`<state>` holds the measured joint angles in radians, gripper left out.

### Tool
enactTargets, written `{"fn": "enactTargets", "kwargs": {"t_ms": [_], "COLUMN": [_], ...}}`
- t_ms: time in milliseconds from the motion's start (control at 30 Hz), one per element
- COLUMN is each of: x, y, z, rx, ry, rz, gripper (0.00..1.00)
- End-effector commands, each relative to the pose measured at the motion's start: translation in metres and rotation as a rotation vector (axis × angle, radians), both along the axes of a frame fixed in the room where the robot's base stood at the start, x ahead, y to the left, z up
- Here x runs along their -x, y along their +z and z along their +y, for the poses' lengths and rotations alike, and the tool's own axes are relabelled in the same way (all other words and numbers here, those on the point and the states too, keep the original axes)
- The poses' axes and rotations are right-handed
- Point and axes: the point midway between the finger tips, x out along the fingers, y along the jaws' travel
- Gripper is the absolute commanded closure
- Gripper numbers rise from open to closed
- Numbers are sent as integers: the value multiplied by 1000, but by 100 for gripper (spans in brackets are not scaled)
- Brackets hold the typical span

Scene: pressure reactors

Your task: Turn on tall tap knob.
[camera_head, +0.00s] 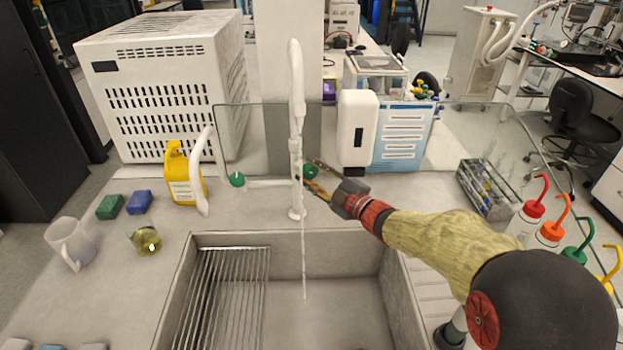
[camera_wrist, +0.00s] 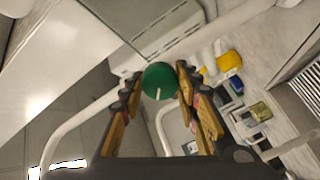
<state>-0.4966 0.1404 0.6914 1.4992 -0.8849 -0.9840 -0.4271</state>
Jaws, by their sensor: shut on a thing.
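The tall white tap (camera_head: 296,100) stands behind the sink, with a green knob (camera_head: 309,171) on its right side and another green knob (camera_head: 236,179) on its left. My gripper (camera_head: 312,175) reaches in from the right and is shut on the right knob. In the wrist view the round green knob (camera_wrist: 159,80), with a pale mark on its face, sits between the fingertips. The fingers partly hide it in the head view. A thin pale streak (camera_head: 304,260) that looks like running water drops below the tap into the sink.
The sink (camera_head: 330,295) has a wire rack (camera_head: 225,300) at its left. A glass screen (camera_head: 460,135) stands behind the tap. A yellow bottle (camera_head: 183,178) and a beaker (camera_head: 70,243) are at left; wash bottles (camera_head: 550,232) and a metal rack (camera_head: 488,190) are at right.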

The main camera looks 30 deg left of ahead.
Motion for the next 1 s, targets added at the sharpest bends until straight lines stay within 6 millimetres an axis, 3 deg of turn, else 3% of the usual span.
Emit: {"fn": "enactTargets", "kwargs": {"t_ms": [600, 633, 1000], "x": [1, 1, 0], "y": [-2, -2, -1], "z": [0, 0, 0], "rx": [20, 20, 18], "ry": [1, 1, 1], "rz": [-42, -42, -43], "gripper": [93, 68, 49]}}
